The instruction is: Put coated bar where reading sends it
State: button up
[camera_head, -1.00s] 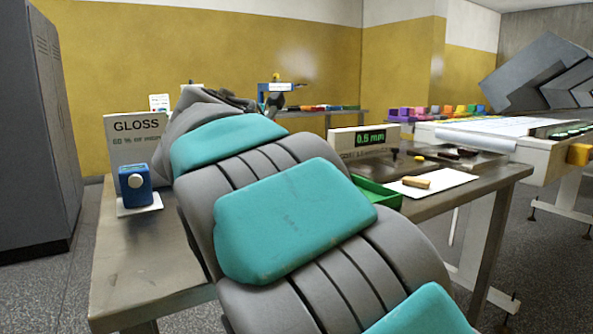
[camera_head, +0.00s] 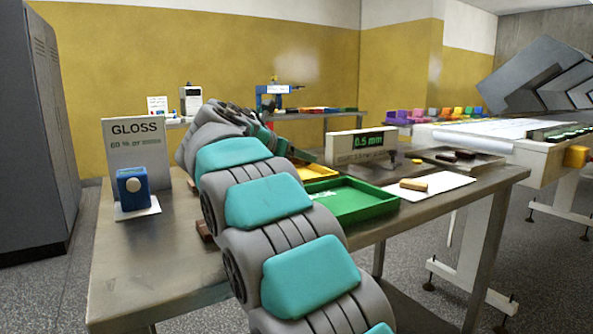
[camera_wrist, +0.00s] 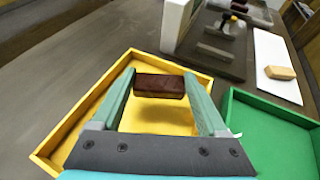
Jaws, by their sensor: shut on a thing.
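A dark brown coated bar (camera_wrist: 160,88) is between the green fingers of my gripper (camera_wrist: 160,78) in the wrist view. The gripper is shut on it and holds it over the yellow tray (camera_wrist: 58,138). A shadow falls on the tray floor below the bar, which looks raised above it. The yellow tray also shows in the head view (camera_head: 318,166), partly behind my arm; the gripper and bar are hidden there. The green tray (camera_head: 372,213) is right of the yellow one.
A blue device (camera_head: 133,190) stands before the sign. A tan bar (camera_head: 413,185) lies on a white sheet (camera_head: 440,191). Dark bars sit on a grey tray (camera_head: 480,163) at the back right. A conveyor (camera_head: 480,139) stands beyond. The table's left front is clear.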

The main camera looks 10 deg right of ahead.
jog(key=shift+w+f+b, duration=0.15)
jog(key=shift+f+b, duration=0.3)
jog(key=shift+f, duration=1.35)
jog(key=o, duration=0.9)
jog(key=shift+f, duration=0.15)
jog(key=shift+c, duration=0.2)
jog(key=p+v, duration=0.1)
jog(key=v, duration=1)
jog(key=shift+r, duration=0.3)
jog(key=shift+s+a+r, duration=0.1)
jog(key=shift+s+a, duration=0.25)
